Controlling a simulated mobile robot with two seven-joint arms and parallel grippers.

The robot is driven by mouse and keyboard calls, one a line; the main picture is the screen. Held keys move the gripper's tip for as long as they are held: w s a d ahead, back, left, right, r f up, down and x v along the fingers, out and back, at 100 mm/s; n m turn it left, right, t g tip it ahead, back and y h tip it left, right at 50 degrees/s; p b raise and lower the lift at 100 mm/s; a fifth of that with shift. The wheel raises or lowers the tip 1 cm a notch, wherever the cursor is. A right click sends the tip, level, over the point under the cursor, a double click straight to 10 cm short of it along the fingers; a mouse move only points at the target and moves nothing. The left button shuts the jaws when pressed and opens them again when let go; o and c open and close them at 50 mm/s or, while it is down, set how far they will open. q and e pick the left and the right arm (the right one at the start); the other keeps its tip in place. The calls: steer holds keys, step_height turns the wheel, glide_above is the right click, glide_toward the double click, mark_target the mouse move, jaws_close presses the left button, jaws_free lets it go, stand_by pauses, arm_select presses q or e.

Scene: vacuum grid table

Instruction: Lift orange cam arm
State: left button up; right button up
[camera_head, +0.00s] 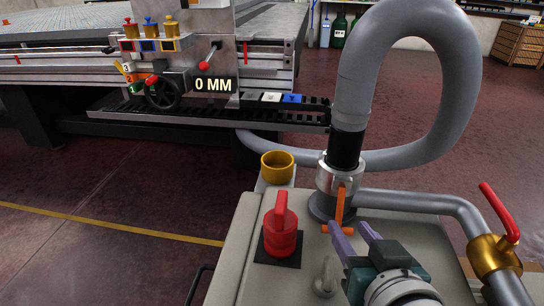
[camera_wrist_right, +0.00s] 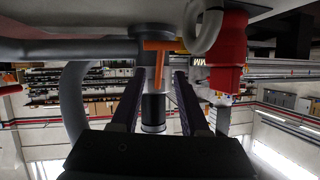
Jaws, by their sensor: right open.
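The orange cam arm (camera_head: 340,207) is a thin T-shaped lever on the grey hose coupling (camera_head: 340,172), its long part upright and its crossbar low. My right gripper (camera_head: 354,228) is open at the foot of the cam arm, its two purple fingers pointing toward it. In the right wrist view, which looks upside down, the orange cam arm (camera_wrist_right: 161,47) shows between and just beyond the fingertips of my right gripper (camera_wrist_right: 161,73). I cannot tell whether a finger touches it. My left gripper is not in view.
A red knob switch (camera_head: 283,232) stands left of the coupling on the pale cabinet top (camera_head: 243,225). A small grey lever (camera_head: 325,277) is near my right gripper. A brass valve with a red handle (camera_head: 497,250) is at right. The grey hose (camera_head: 360,70) rises from the coupling.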

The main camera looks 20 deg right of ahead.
mark_target(341, 215)
steer(key=b+x, duration=0.2)
steer(key=x, duration=0.4)
steer(key=shift+w+d+f, duration=0.1)
steer(key=shift+w, duration=0.2)
steer(key=shift+c, duration=0.4)
jaws_close()
stand_by(0.6)
